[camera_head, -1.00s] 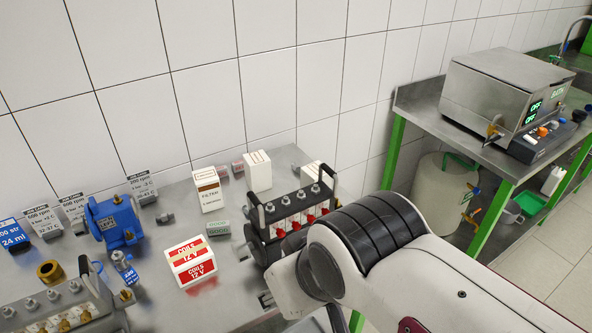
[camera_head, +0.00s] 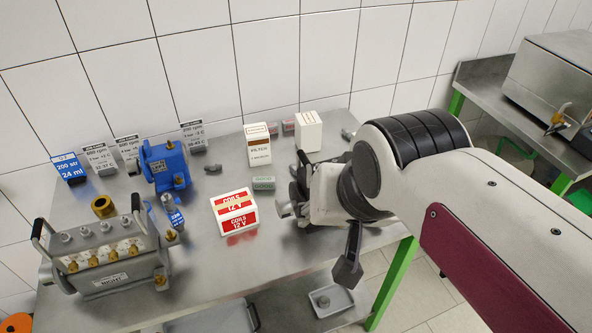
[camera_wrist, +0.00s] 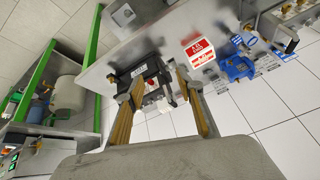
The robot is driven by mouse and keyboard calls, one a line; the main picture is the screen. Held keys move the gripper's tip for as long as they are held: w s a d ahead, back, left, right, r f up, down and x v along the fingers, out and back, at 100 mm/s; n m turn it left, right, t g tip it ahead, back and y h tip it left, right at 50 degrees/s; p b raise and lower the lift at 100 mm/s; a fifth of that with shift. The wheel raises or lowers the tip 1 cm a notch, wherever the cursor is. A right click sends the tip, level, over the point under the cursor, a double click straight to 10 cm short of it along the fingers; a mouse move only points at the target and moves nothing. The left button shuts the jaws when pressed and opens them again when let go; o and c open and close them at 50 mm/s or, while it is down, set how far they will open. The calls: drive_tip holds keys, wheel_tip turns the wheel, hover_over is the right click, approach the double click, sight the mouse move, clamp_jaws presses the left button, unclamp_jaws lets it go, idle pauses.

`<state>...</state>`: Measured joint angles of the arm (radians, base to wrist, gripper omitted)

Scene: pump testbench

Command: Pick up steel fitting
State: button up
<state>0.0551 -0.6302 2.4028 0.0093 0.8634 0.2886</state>
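Several small grey metal pieces could be the steel fitting, and I cannot tell which is meant. The tray also shows in the wrist view (camera_wrist: 112,28). My gripper (camera_wrist: 158,118) is open, its two yellowish fingers apart with nothing held between them. Beyond them is a valve block (camera_wrist: 150,82) with black handles, mostly hidden behind my wrist in the head view.
A red-white coils box (camera_head: 235,212) stands left of my gripper. The blue pump (camera_head: 165,166) and another valve block (camera_head: 105,257) are at left. Bare bench lies front centre.

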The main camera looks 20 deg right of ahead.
drive_tip(key=w+d+m, duration=0.5)
drive_tip(key=w+m, duration=0.4)
drive_tip(key=w, duration=0.1)
drive_tip(key=w+d+m, duration=0.5)
drive_tip(key=w+m, duration=0.3)
drive_tip(key=w, duration=0.1)
drive_tip(key=w+f+m+g+y, duration=0.1)
drive_tip(key=w+f+m, duration=1.1)
drive_tip(key=f, duration=0.5)
drive_tip(key=shift+w+a+m, duration=0.25)
drive_tip(key=shift+w+m, duration=0.15)
drive_tip(key=shift+w, duration=0.4)
drive_tip(key=shift+x, duration=1.3)
